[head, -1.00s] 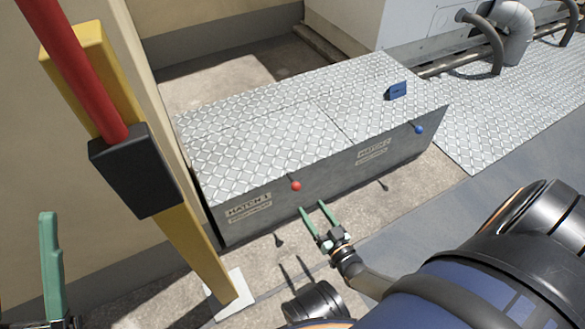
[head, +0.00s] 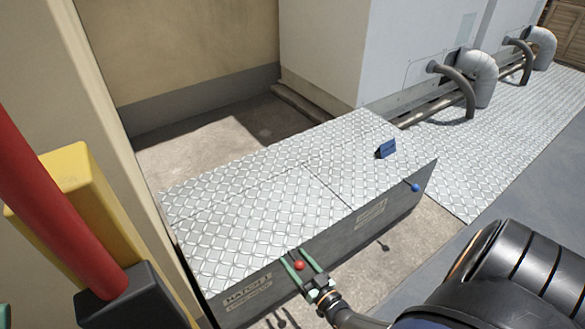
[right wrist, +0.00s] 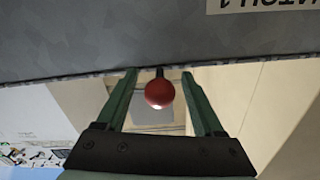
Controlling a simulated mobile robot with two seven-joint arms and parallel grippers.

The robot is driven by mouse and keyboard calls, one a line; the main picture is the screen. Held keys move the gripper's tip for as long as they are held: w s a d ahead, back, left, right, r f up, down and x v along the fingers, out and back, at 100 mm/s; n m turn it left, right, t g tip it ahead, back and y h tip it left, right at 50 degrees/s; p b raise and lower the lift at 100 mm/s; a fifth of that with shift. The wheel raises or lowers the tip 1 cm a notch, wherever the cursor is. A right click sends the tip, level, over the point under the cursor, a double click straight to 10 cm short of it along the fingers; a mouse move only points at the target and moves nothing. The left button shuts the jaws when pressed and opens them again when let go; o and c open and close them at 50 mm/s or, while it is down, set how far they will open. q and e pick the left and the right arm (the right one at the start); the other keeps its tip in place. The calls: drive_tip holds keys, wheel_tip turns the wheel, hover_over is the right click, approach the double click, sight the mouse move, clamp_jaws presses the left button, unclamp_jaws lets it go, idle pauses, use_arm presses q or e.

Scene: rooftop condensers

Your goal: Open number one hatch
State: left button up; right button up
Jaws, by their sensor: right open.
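The number one hatch (head: 240,210) is the left tread-plate lid of a long metal box, lying flat and closed. The box front below it has a "HATCH 1" label (head: 247,291). A red ball knob (head: 299,265) sticks out from the front edge of this lid. My right gripper (head: 295,257) is open, with a green finger on either side of the knob. In the right wrist view the red knob (right wrist: 160,93) sits between the fingers, with visible gaps on both sides. Only a green sliver of my left gripper (head: 3,316) shows at the left edge.
The number two lid (head: 350,165) is beside it, with a blue knob (head: 416,187) and a small blue block (head: 386,149) on top. A yellow post with a red bar (head: 45,195) stands close at left. Pipes (head: 480,80) run behind at right.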

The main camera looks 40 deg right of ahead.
clamp_jaws()
idle(0.5)
idle(0.8)
